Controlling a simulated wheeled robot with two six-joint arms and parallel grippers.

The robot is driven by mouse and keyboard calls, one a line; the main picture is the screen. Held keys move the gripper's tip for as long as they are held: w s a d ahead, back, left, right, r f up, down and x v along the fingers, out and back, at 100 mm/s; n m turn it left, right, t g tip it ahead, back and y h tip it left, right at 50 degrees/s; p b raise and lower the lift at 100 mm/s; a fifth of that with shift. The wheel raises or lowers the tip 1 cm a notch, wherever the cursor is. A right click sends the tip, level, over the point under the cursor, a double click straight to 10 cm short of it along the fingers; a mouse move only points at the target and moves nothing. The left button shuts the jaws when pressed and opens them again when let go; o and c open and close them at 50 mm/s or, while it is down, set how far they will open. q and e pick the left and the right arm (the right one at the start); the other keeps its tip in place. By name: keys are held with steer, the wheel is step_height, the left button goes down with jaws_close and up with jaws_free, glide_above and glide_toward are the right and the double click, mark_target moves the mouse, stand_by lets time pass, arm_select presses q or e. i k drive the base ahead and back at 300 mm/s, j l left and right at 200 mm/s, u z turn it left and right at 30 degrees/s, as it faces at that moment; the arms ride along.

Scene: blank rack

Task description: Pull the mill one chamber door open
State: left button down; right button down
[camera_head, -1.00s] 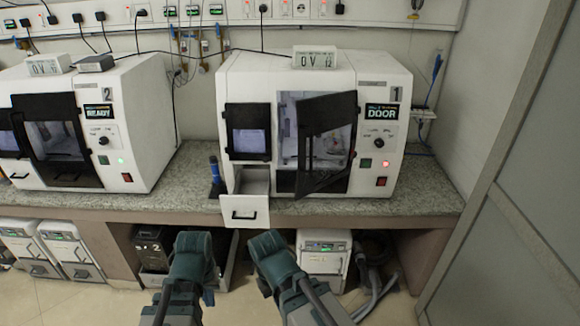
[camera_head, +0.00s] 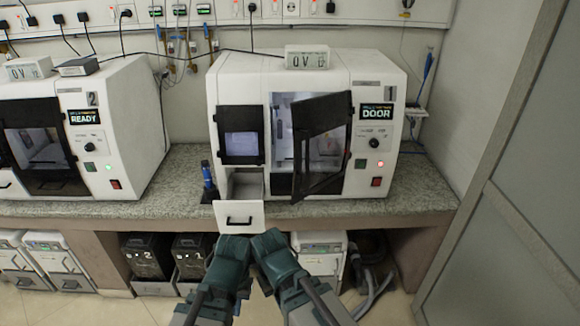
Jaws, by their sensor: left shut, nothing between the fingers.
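Mill one (camera_head: 230,90) is the white machine on the counter, marked 1, with its display reading DOOR. Its dark-framed chamber door (camera_head: 321,143) stands ajar, swung out towards me, its free edge on the left. The lit chamber (camera_head: 284,130) shows through the gap. A white drawer (camera_head: 239,217) below the left window is pulled out. My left gripper (camera_head: 236,246) is shut and empty, low in front of the counter, below the drawer and apart from the door. My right gripper (camera_head: 268,241) is close beside it, also away from the door; its fingers are not clear.
Mill two (camera_head: 130,110), displaying READY, stands to the left. A blue-topped bottle (camera_head: 208,180) is beside mill one's drawer. The counter (camera_head: 400,200) has bare room at its right end. A grey panel (camera_head: 510,190) closes off the right side. Boxes stand under the counter.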

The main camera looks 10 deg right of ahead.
mark_target(311, 117)
steer(key=i+j+z, duration=0.7)
steer(key=j+z, duration=0.2)
